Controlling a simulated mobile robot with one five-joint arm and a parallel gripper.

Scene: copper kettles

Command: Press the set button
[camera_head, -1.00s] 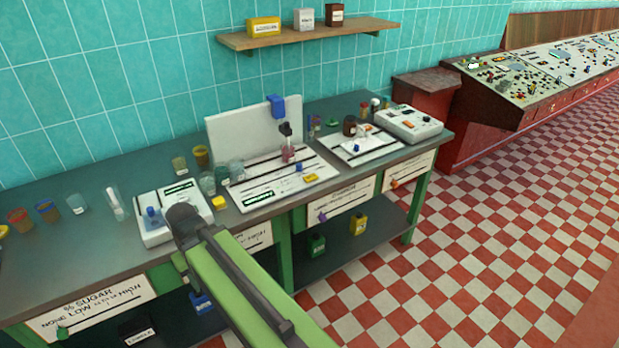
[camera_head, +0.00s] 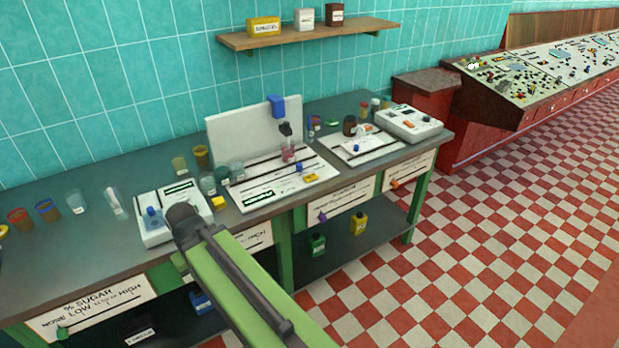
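No button marked as set can be read from here. A white device with a small screen (camera_head: 160,232) and a blue knob stands on the bench beyond the end of my arm. A yellow block (camera_head: 218,203) is at its right edge. A white panel (camera_head: 265,197) with dark slots, a blue knob and a yellow piece (camera_head: 310,178) lies in the middle of the bench. A grey-white device (camera_head: 412,122) with a small orange part stands at the right end. My green arm reaches up from the bottom edge to a dark rounded joint. My gripper fingers do not show.
The dark bench (camera_head: 110,250) holds several cups and jars along its back and left. A lower shelf (camera_head: 330,265) carries bottles. A wooden wall shelf (camera_head: 300,36) is above. The checkered floor (camera_head: 470,250) at the right is clear.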

